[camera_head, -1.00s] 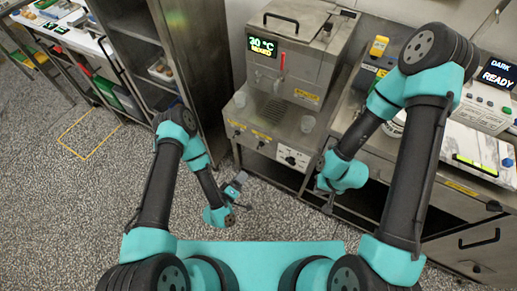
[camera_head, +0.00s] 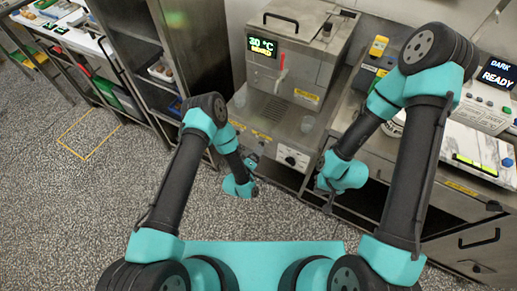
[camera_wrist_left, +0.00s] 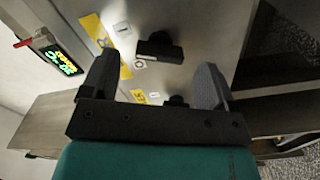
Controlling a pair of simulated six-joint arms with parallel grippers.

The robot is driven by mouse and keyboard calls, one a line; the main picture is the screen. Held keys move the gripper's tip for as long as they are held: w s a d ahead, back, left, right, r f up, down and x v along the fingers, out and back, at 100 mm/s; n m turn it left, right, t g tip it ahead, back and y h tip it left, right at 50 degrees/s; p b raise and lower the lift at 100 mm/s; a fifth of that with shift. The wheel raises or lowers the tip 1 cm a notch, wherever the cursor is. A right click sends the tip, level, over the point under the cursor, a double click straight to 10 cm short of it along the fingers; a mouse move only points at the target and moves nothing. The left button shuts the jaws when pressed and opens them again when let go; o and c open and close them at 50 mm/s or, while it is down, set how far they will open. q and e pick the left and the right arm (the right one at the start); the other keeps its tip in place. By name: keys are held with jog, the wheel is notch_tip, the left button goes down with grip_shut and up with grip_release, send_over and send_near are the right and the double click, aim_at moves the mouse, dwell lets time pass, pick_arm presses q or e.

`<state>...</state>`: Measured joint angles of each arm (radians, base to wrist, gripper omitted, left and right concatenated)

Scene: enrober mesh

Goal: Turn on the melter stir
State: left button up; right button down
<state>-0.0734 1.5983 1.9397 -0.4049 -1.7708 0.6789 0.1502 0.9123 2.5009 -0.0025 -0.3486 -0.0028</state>
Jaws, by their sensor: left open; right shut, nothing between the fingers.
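The melter (camera_head: 295,65) is a steel box with a lit display (camera_head: 263,48) reading 30 °C and a red lever. Its lower front carries yellow labels, dark knobs and a white dial plate (camera_head: 291,157). My left gripper (camera_head: 251,162) is in front of that lower front, partly hidden by its own wrist. In the left wrist view it is open and empty (camera_wrist_left: 156,64). A black knob (camera_wrist_left: 160,47) shows beyond and between its fingers; a second dark knob (camera_wrist_left: 177,101) is lower. I cannot read which is the stir control. My right gripper (camera_head: 328,205) is shut and empty.
A counter with a READY screen (camera_head: 497,74) and a yellow-topped device (camera_head: 378,46) stands to the right. A tall steel rack (camera_head: 140,50) stands left of the melter. The speckled floor (camera_head: 60,200) is open at left.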

pick_arm(q)
jog(key=shift+x, duration=1.45)
jog(key=shift+c, duration=0.2)
